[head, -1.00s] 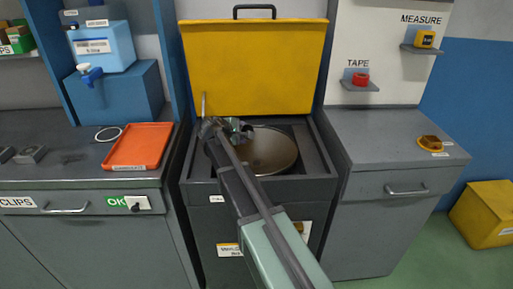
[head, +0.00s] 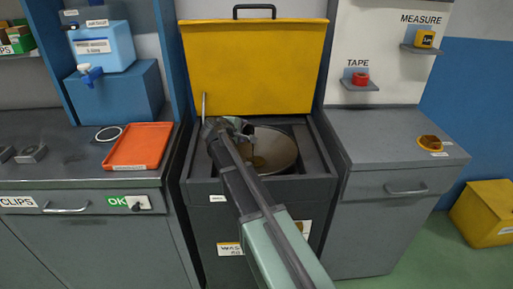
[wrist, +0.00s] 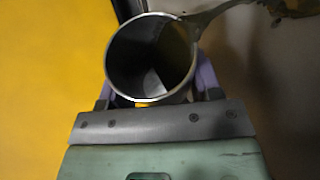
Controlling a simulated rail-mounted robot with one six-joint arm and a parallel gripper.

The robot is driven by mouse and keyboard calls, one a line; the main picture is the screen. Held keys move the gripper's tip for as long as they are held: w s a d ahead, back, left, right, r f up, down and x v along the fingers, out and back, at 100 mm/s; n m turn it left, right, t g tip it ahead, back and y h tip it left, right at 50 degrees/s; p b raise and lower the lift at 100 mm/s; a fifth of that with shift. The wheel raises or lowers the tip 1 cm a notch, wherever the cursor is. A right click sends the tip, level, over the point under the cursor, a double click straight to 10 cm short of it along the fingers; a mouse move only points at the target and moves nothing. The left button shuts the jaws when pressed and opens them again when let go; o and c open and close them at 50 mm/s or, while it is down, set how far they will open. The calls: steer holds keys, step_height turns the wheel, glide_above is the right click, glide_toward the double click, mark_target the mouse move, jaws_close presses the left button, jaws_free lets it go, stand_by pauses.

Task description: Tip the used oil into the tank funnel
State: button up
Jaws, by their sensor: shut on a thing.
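The tank (head: 205,187) is a dark cabinet with its yellow lid (head: 250,68) standing open. A wide, dull metal funnel (head: 280,150) sits in its top, and a brownish patch shows inside. My gripper (head: 228,130) is over the funnel's left side; my forearm hides part of the funnel and cabinet front. In the wrist view my gripper (wrist: 154,88) is shut on a round metal cup (wrist: 112,50), a purple finger on each side. The cup's mouth faces the camera and its inside is dark.
An orange tray (head: 138,146) and a pale ring (head: 108,133) lie on the left counter, below a blue container (head: 105,48). The right counter (head: 375,140) is mostly clear, with a small amber object (head: 430,142). A thin upright rod (head: 204,105) stands at the tank's left.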

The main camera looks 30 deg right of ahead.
mark_target(249, 126)
steer(key=shift+s+d+r+m+t, duration=0.2)
steer(key=shift+s+m+t, duration=0.1)
steer(key=shift+s, duration=0.15)
steer(key=shift+s+d+r+m+t, duration=0.1)
steer(key=shift+s+r+m+t, duration=0.1)
steer(key=shift+s+m+t, duration=0.15)
stand_by(0.6)
steer(key=shift+s, duration=0.15)
steer(key=shift+r+t, duration=0.15)
steer(key=shift+t, duration=0.1)
steer(key=shift+s+r+m+t, duration=0.2)
steer(key=shift+m+t, duration=0.1)
steer(key=shift+m, duration=0.25)
steer(key=shift+s+d+r+m+t+b, duration=0.15)
steer(key=shift+s+r+m+t+b, duration=0.2)
steer(key=shift+m+t, duration=0.3)
